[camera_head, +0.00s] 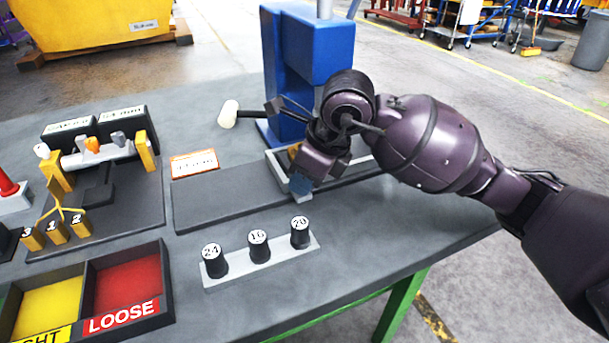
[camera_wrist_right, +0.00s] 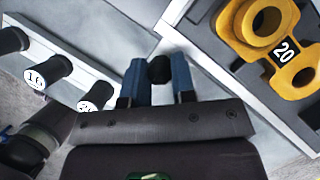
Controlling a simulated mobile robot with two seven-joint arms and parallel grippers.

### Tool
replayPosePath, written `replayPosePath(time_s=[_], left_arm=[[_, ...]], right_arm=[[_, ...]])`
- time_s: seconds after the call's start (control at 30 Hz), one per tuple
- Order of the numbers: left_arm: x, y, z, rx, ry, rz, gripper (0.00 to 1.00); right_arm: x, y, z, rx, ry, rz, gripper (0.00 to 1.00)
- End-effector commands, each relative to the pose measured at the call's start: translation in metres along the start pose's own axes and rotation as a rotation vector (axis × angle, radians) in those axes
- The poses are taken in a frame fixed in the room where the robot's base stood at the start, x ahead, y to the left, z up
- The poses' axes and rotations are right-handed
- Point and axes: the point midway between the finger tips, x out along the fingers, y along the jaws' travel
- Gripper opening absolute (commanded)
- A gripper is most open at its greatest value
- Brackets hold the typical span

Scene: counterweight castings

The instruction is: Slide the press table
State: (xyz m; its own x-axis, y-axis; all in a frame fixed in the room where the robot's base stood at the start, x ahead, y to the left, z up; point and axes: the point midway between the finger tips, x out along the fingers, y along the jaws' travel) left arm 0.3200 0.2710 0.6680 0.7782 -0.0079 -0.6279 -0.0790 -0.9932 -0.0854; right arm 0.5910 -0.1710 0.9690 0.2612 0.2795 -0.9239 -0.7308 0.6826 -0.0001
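The press table (camera_head: 276,163) is a pale grey tray on a dark flat track, in front of the blue press (camera_head: 290,65). In the right wrist view its pale frame (camera_wrist_right: 215,68) fills the upper right and carries a yellow casting (camera_wrist_right: 252,38) marked 20. A black knob (camera_wrist_right: 160,69) stands at its near side. My right gripper (camera_head: 304,186) is low at the tray's front edge. In the wrist view the blue fingers of my right gripper (camera_wrist_right: 158,78) flank the knob closely, with little or no gap. In the head view my gripper hides the knob. My left gripper is not in view.
The dark track (camera_head: 225,205) is bare left of the tray. A rack (camera_head: 262,262) with pegs 24, 16 and 20 stands in front. A mallet (camera_head: 230,114) lies behind. Red and yellow bins (camera_head: 128,282) and a station with numbered yellow pieces (camera_head: 56,232) are at left.

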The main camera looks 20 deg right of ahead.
Motion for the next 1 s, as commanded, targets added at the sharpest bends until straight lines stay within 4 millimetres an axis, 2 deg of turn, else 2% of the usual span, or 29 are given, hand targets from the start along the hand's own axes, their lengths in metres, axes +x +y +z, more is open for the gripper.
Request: replayPosePath(time_s=[0.03,0.13,0.17,0.37,0.7,1.0], left_arm=[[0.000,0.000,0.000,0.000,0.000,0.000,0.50],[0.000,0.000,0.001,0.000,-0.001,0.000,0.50],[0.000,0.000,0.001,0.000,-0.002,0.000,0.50],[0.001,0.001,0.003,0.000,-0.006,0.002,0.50],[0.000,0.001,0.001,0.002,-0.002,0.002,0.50],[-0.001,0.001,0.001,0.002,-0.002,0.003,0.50]], right_arm=[[0.000,0.000,0.000,0.000,0.000,0.000,0.16],[0.000,0.000,0.000,0.000,0.000,0.000,0.01],[0.000,0.000,0.000,0.000,0.000,0.000,0.00],[-0.001,-0.002,-0.002,0.001,0.001,-0.001,0.00],[-0.012,-0.031,-0.028,0.003,0.002,-0.002,0.00],[-0.014,-0.035,-0.031,0.002,0.002,-0.005,0.00]])
